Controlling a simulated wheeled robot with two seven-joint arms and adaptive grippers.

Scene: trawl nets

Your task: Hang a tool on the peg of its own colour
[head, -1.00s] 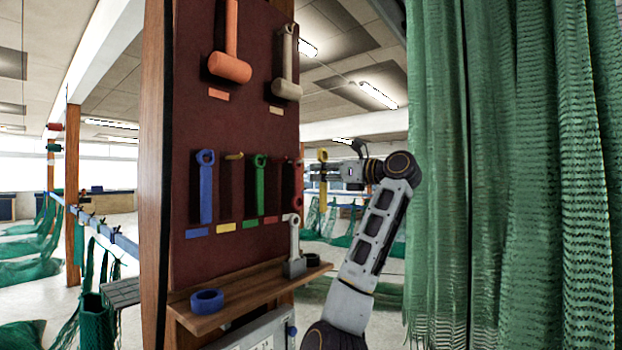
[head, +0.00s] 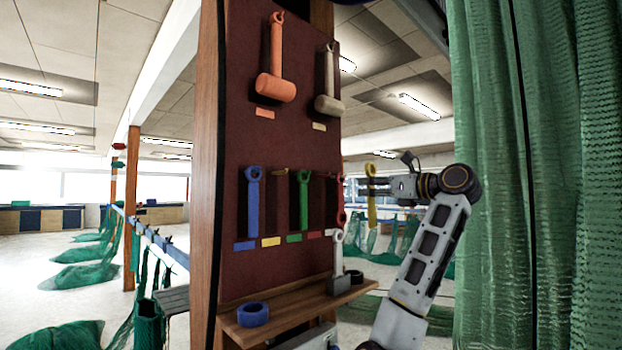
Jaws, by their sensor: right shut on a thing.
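The yellow tool (head: 372,212) hangs upright, ring end up, from my right gripper (head: 369,187). That gripper is shut on it near its upper part, to the right of the dark red tool board (head: 270,135). The yellow peg (head: 280,171) on the board is bare, above a yellow label (head: 271,242). It sits between the hung blue tool (head: 253,205) and the hung green tool (head: 304,205). A red tool (head: 340,200) hangs near the board's right edge, just left of the gripper. My left gripper is not in view.
An orange mallet (head: 275,80) and a beige mallet (head: 328,95) hang higher up. A wooden shelf (head: 290,308) below holds a blue ring (head: 253,314), a grey-headed tool (head: 338,284) and a dark ring (head: 355,276). Green netting (head: 530,180) hangs close on the right.

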